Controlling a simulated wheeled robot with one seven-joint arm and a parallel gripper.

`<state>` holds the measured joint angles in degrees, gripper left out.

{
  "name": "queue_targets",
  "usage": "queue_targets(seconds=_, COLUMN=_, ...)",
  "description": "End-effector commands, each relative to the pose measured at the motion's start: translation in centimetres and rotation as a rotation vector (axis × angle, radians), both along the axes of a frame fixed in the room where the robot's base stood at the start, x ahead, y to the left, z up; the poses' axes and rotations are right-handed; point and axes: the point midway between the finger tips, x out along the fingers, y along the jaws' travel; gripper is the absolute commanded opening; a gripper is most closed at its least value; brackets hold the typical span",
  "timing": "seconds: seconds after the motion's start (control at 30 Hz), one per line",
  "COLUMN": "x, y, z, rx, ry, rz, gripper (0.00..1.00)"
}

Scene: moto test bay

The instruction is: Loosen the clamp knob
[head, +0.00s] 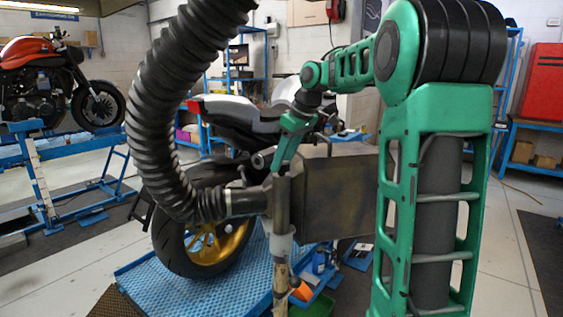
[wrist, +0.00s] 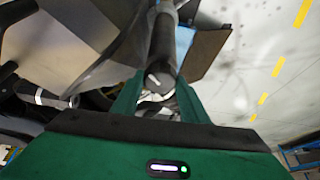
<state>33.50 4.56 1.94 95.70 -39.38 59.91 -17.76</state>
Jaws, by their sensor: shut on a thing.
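My gripper (head: 281,165) is at the top of an upright metal post (head: 281,205) in the head view, with its fingers pointing down. In the wrist view the two green fingers of my gripper (wrist: 157,98) stand on either side of a small grey metal piece, the clamp knob (wrist: 158,84), and are shut on it. In the head view the fingers and post top largely hide the knob. A thick black ribbed hose (head: 150,110) ends at the post in a pipe collar (head: 247,201).
A brown-grey metal box (head: 340,195) stands right behind the post. A motorcycle with a gold-rimmed rear wheel (head: 205,245) stands on a blue ramp (head: 180,285) behind the hose. An orange motorcycle (head: 45,75) is at the far left. Open floor lies at right.

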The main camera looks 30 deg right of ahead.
Motion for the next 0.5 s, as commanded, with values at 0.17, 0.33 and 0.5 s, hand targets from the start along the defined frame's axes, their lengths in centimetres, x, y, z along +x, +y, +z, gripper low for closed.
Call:
queue_targets(seconds=0.17, x=0.06, y=-0.15, z=-0.04, rx=0.000, ry=0.000, rz=0.040, gripper=0.18)
queue_targets(seconds=0.33, x=0.12, y=-0.32, z=-0.02, rx=0.000, ry=-0.001, rz=0.130, gripper=0.18)
queue_targets(seconds=0.5, x=0.20, y=-0.45, z=-0.04, rx=0.001, ry=-0.001, rz=0.250, gripper=0.18)
